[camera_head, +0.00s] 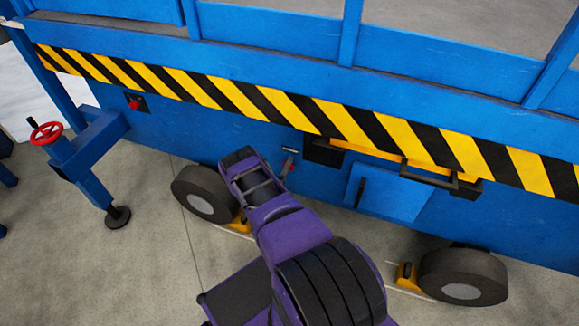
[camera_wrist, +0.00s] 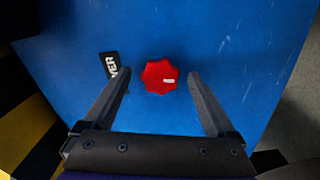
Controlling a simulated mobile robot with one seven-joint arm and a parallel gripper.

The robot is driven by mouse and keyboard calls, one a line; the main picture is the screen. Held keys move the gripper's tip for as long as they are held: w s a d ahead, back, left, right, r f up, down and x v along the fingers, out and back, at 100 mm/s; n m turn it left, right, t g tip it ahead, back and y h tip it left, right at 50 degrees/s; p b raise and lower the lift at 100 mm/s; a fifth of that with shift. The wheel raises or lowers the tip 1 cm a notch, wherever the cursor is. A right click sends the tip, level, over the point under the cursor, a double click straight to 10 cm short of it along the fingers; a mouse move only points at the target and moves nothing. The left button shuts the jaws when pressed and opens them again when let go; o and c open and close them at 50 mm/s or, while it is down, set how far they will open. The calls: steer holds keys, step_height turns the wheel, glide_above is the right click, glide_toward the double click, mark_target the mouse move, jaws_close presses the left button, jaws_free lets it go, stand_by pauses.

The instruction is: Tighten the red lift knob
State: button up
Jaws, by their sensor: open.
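The red lift knob (camera_wrist: 160,76) is lobed, with a small white mark on its face, and sits on a blue panel. In the wrist view my gripper (camera_wrist: 158,72) is open, with one dark finger on each side of the knob. Gaps of blue panel show between the knob and both fingers, wider on the left. In the head view, my purple arm reaches to the blue side panel. A small bit of red (camera_head: 291,168) beside its end seems to be the knob, mostly hidden.
A black label ending in "WER" (camera_wrist: 110,66) lies left of the knob, partly behind the left finger. The blue lift has a striped band (camera_head: 230,97), wheels (camera_head: 463,275), a red button (camera_head: 134,103) and a red handwheel (camera_head: 46,133) on an outrigger. Concrete floor is open at front left.

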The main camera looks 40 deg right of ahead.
steer(key=shift+w+d, duration=0.1)
steer(key=shift+d, duration=0.05)
steer(key=c, duration=1.3)
